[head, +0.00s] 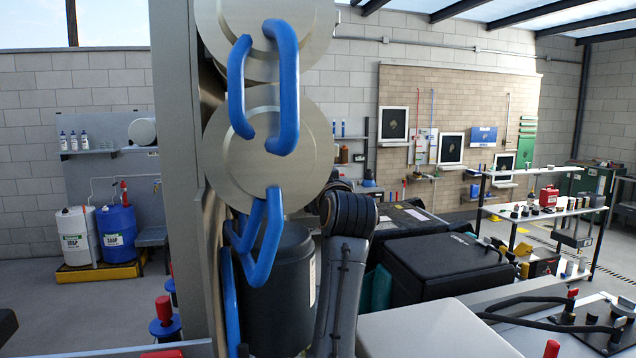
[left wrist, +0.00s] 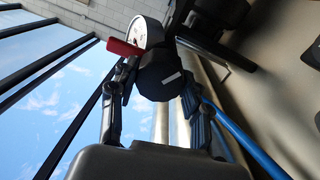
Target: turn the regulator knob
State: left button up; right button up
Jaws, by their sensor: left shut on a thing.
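The regulator knob (left wrist: 160,80) shows in the left wrist view as a dark, faceted knob with a white mark. My left gripper (left wrist: 157,78) has one finger on each side of it and is shut on it. A round gauge with a white face (left wrist: 153,32) is just beyond the knob, and a red tab (left wrist: 124,47) is beside it. In the head view a dark grey arm of mine rises in the middle, and its gripper and the knob are hidden there. My right gripper is in neither view.
Silver discs (head: 225,155) with blue handles (head: 283,85) and a grey upright (head: 178,130) block much of the head view. A dark canister (head: 280,300) stands below. Black cases (head: 450,265) and a shelf rack (head: 540,212) are to the right. Soap drums (head: 116,232) stand at left.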

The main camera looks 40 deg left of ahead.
pick_arm(q)
jog(key=n, duration=0.5)
jog(key=shift+b, duration=0.35)
jog(key=shift+n, duration=0.5)
jog(key=o, duration=1.1)
jog(key=shift+o, duration=0.2)
jog(key=v, duration=1.2)
jog(key=shift+f, duration=0.2)
jog(key=shift+d, duration=0.1)
